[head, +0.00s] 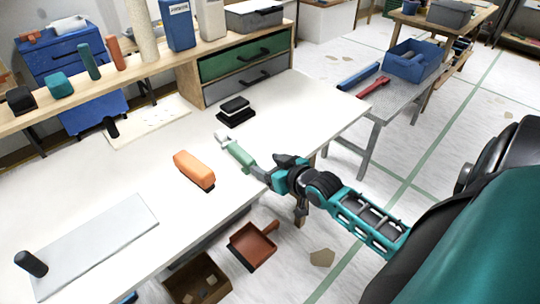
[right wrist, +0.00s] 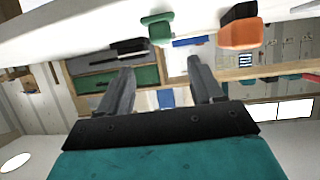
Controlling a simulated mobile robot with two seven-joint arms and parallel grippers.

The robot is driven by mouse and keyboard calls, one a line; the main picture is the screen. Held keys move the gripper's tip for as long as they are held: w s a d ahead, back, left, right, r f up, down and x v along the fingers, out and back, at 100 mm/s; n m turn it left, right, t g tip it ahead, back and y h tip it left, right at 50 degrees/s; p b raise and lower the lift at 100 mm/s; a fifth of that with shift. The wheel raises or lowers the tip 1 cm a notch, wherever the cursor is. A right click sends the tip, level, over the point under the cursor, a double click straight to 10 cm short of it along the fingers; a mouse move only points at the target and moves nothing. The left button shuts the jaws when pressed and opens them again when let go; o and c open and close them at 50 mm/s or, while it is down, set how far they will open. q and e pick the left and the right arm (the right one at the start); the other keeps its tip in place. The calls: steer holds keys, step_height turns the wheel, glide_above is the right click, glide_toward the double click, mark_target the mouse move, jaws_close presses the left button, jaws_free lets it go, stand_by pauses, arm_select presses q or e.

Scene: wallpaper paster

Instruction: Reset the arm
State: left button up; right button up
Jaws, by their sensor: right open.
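My right arm reaches in from the right. Its gripper (head: 262,173) is at the front edge of the white table (head: 130,180), close to a green-handled tool with a white end (head: 241,155). In the right wrist view the two fingers of the right gripper (right wrist: 160,75) are spread with nothing between them. The green tool (right wrist: 157,25) shows beyond the fingertips, apart from them. My left gripper is not in view.
An orange block (head: 194,167) and a black block (head: 235,111) sit on the table. A grey plate with a black handle (head: 100,240) lies at left. A shelf with drawers (head: 245,65) stands behind. A reddish dustpan (head: 253,247) is below the front edge.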

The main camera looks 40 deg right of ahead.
steer(key=s+a+f+n+g+y, duration=0.1)
steer(key=s+a+f, duration=0.2)
steer(key=s+a, duration=0.4)
steer(key=s+a+f+n+g+y, duration=0.1)
steer(key=s+a+f, duration=0.3)
steer(key=s+a, duration=0.4)
steer(key=a, duration=0.2)
steer(key=shift+a+f+n+g, duration=0.3)
steer(key=shift+a+n+g, duration=0.05)
steer(key=shift+n+g, duration=0.05)
